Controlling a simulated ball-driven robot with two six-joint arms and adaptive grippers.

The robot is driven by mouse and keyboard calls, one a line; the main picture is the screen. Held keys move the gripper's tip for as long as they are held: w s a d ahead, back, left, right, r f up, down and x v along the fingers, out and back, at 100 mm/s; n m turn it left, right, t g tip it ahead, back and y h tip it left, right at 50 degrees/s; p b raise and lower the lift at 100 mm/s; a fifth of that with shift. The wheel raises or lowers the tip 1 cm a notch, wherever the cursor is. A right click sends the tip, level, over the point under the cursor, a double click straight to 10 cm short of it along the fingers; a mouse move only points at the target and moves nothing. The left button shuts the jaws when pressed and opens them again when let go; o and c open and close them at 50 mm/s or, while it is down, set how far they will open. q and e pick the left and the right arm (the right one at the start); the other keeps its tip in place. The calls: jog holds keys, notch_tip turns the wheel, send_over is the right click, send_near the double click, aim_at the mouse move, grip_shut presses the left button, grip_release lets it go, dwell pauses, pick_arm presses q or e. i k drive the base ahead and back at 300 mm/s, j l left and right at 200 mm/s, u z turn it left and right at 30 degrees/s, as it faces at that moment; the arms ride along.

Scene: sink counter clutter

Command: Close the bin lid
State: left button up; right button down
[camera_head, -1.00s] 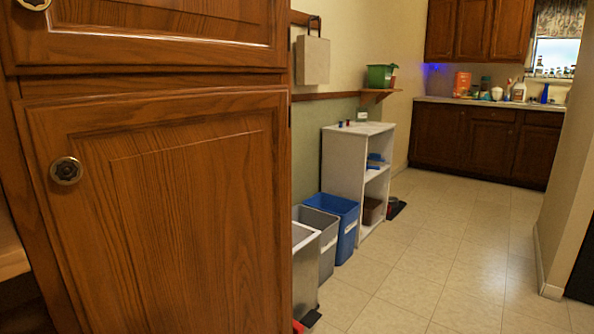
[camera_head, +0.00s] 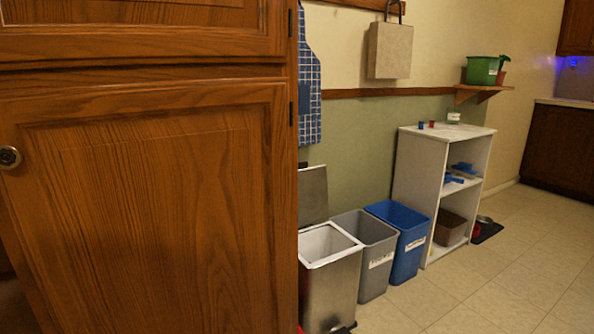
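The metal pedal bin (camera_head: 329,291) stands on the floor against the wall, just right of the large wooden cabinet. Its lid (camera_head: 313,194) is up, upright behind the open top near the wall. The bin's left side is partly hidden by the cabinet. A dark pedal shows at its base. Neither of my grippers is in view.
The wooden cabinet (camera_head: 150,200) fills the left side, close to me. A grey bin (camera_head: 374,266) and a blue bin (camera_head: 411,244) stand right of the metal bin. A white shelf (camera_head: 419,190) follows. The tiled floor (camera_head: 500,284) at right is clear.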

aim_at(313, 184)
jog(key=i+l+u, duration=0.1)
jog(key=u, duration=0.8)
jog(key=i+l+u, duration=0.25)
jog(key=l, duration=0.15)
jog(key=l+u, duration=0.3)
jog(key=i+l+u, duration=0.25)
jog(key=l, duration=0.35)
jog(key=l+u, duration=0.25)
jog(key=l, duration=0.2)
